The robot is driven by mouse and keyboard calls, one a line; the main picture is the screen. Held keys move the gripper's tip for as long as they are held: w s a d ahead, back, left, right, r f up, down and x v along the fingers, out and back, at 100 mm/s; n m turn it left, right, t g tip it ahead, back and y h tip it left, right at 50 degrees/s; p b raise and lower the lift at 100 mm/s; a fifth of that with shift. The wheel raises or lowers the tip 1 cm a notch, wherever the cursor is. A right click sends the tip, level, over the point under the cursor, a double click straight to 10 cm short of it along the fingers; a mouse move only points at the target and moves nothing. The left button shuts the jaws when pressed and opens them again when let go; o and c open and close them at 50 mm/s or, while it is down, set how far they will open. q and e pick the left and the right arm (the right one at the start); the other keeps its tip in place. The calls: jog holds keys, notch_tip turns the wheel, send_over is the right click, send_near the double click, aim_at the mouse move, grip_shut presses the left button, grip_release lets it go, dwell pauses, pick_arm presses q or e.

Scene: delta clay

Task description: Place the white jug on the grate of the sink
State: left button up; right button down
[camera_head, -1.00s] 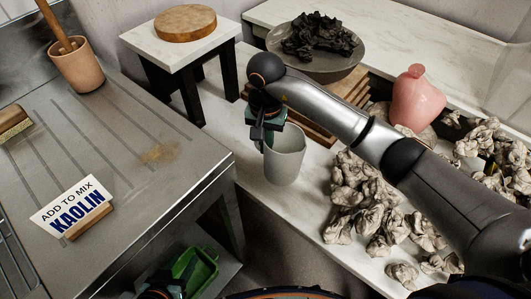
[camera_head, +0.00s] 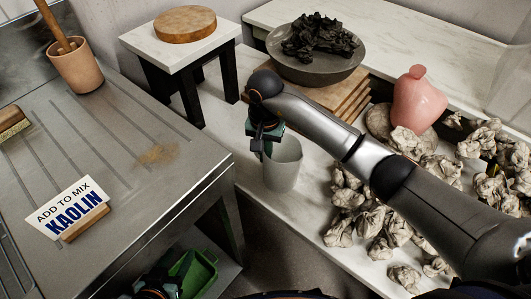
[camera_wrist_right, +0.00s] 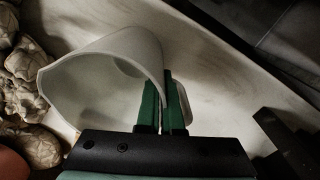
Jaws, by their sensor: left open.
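The white jug (camera_head: 283,168) appears upright at the left edge of the low marble counter. My right gripper (camera_head: 264,143) is at its left rim. In the right wrist view the jug (camera_wrist_right: 95,85) has its wide mouth to the left, and the green fingers (camera_wrist_right: 163,105) are close together at its wall, by the handle (camera_wrist_right: 184,102). I cannot tell whether its base touches the counter. A wire grate (camera_head: 14,268) shows partly at the lower left of the steel sink top. My left gripper (camera_head: 160,286) is low at the bottom edge, mostly cut off.
A KAOLIN sign (camera_head: 68,208), a brush (camera_head: 13,121) and a brown pot (camera_head: 76,65) stand on the ribbed steel top (camera_head: 120,185). Crumpled clay lumps (camera_head: 375,220), a pink vase (camera_head: 417,100) and a grey bowl (camera_head: 318,62) are right. A green tray-like object (camera_head: 195,272) lies below.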

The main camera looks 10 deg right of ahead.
jog(key=c, duration=1.1)
grip_release()
